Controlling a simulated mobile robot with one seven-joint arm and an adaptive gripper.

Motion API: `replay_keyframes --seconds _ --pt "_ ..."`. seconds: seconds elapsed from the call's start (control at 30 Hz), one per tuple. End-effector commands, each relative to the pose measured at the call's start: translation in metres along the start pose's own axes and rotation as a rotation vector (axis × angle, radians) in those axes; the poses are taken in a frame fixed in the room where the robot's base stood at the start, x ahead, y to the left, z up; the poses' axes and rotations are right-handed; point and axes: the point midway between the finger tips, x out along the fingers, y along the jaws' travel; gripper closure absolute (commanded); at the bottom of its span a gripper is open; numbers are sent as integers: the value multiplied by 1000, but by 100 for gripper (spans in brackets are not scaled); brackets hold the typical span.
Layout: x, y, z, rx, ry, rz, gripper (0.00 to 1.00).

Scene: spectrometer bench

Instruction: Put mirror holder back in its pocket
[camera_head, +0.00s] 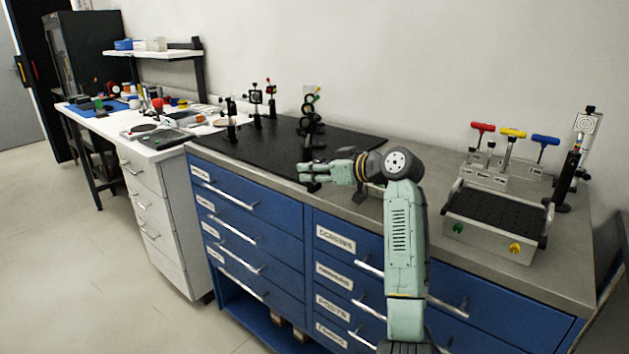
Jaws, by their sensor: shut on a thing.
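My gripper (304,172) reaches left over the front edge of the black breadboard (362,142), with its fingers roughly level. It is shut on a small dark piece (312,186) that shows just below the fingertips. This looks like the mirror holder, but it is mostly hidden and too small to make out. I cannot tell whether it touches the board. A grey box with a black, dotted top (494,214) stands on the right of the bench. No empty pocket can be made out for certain.
Optics on posts stand on the breadboard: a dark post (231,120) at left, mounts (257,98) behind, and a taller stack (309,112) behind my gripper. Coloured T-handle drivers (513,134) stand in a rack at right, near a tall post with a target (587,124).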

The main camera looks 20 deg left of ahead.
Motion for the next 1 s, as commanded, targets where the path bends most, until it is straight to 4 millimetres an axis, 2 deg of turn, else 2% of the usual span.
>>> replay_keyframes --seconds 0.23,0.27,0.57,0.87,1.0 --pt "0 0 0 0 1 0 95" --pt "0 0 0 0 1 0 99" --pt "-1 0 -4 -2 1 1 100" --pt "-10 -1 -34 -4 2 0 100" --pt "-25 -21 -28 -4 2 1 100"
